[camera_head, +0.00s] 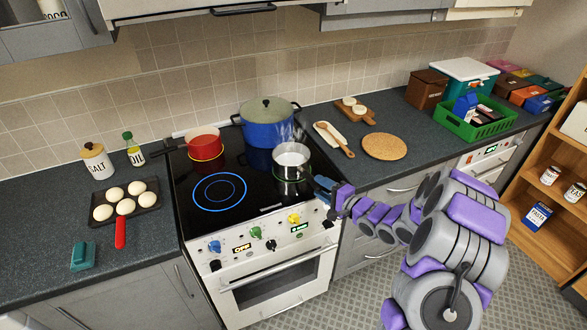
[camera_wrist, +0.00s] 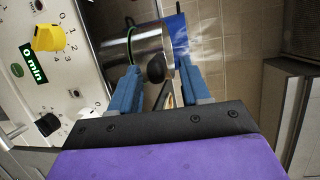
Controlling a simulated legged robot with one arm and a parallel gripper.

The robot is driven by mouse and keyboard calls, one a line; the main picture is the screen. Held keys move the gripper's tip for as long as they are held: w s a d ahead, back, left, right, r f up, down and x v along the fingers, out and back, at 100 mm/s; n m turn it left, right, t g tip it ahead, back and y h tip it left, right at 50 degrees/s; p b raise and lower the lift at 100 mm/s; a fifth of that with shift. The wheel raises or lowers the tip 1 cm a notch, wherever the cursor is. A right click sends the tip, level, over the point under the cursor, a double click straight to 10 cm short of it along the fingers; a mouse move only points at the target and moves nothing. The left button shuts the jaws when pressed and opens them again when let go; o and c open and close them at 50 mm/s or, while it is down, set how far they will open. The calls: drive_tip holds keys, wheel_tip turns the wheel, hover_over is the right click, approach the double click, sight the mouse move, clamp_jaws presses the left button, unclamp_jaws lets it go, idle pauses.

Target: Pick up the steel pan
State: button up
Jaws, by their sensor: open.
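The steel pan (camera_head: 292,160) sits upright on the front right burner, with steam rising from it. In the wrist view the pan (camera_wrist: 118,50) shows as a shiny steel wall, with its dark handle (camera_wrist: 156,68) end-on towards me. My gripper (camera_head: 325,186) is at the stove's front right corner, close to the pan's handle side. In the wrist view my gripper (camera_wrist: 158,88) is open, with blue fingers on either side of the handle's end. I cannot tell how far the handle reaches between them.
A blue pot (camera_head: 268,128) and a red pot (camera_head: 205,148) stand on the back burners. A lit empty ring (camera_head: 219,193) is left of the pan. A spoon on a rest (camera_head: 334,138) and a round cork mat (camera_head: 384,147) lie on the right counter. Knobs (camera_head: 293,218) line the stove's front.

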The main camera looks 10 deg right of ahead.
sight(312, 181)
drive_tip(key=w, duration=0.1)
drive_tip(key=w+a+f+b, duration=0.1)
drive_tip(key=shift+w+a, duration=0.2)
drive_tip(key=shift+w, duration=0.15)
drive_tip(key=shift+w+a, duration=0.4)
drive_tip(key=shift+a, duration=0.3)
drive_tip(key=shift+d, duration=0.3)
drive_tip(key=c, duration=0.6)
drive_tip(key=shift+a, duration=0.1)
clamp_jaws()
